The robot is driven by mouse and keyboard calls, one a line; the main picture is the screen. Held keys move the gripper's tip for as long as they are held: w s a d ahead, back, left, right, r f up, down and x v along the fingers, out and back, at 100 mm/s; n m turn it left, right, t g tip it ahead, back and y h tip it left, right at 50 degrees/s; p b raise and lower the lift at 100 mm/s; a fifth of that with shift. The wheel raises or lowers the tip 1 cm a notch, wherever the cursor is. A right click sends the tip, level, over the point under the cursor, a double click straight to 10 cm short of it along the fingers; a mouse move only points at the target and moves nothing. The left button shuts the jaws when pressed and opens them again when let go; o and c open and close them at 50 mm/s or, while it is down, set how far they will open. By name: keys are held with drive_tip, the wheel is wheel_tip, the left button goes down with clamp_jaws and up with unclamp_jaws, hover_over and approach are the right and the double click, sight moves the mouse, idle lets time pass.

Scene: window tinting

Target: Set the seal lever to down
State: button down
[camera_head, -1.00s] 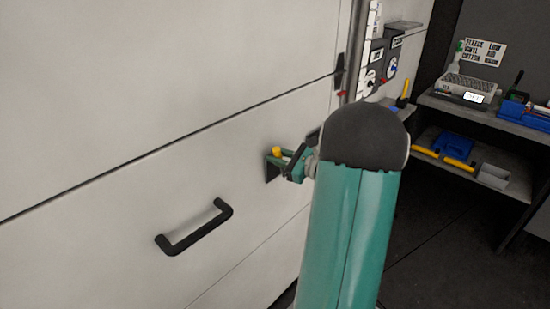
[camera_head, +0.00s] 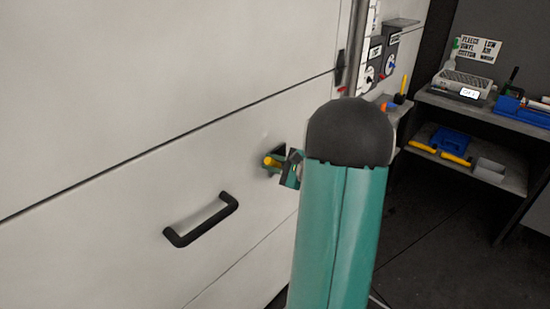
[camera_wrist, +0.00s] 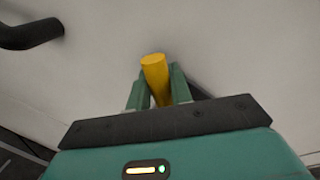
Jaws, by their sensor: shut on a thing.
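The seal lever shows as a yellow knob or rod (camera_head: 272,162) on a dark mount on the pale panelled door. In the wrist view the yellow rod (camera_wrist: 156,78) stands between the two green fingers, with its round end facing the camera. My gripper (camera_head: 284,164) is at the lever, shut on the yellow rod. In the wrist view my gripper (camera_wrist: 158,92) has a finger on each side of it. The lever's base is mostly hidden behind my gripper.
A black handle (camera_head: 201,220) sits on the door, lower left of the lever; it also shows in the wrist view (camera_wrist: 30,33). Control boxes (camera_head: 382,62) and a vertical pipe (camera_head: 352,50) are above right. A shelf (camera_head: 500,115) stands at the right, with open dark floor before it.

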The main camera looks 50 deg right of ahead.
drive_tip(key=f+n, duration=0.1)
drive_tip(key=a+f+n, duration=0.1)
drive_tip(key=shift+a+f+n+h, duration=0.15)
drive_tip(key=shift+a+n+h, duration=0.15)
drive_tip(key=shift+s+a+f+n+h, duration=0.1)
drive_tip(key=shift+a+f+n+h, duration=0.2)
drive_tip(key=shift+f+n, duration=0.4)
drive_tip(key=c, duration=1.3)
unclamp_jaws()
drive_tip(key=s, duration=0.4)
drive_tip(key=s+r, duration=0.1)
drive_tip(key=s, duration=0.4)
drive_tip(key=s+d+r, duration=0.1)
drive_tip(key=s, duration=0.3)
drive_tip(key=shift+s+d+r, duration=0.1)
drive_tip(key=shift+s+r, duration=0.15)
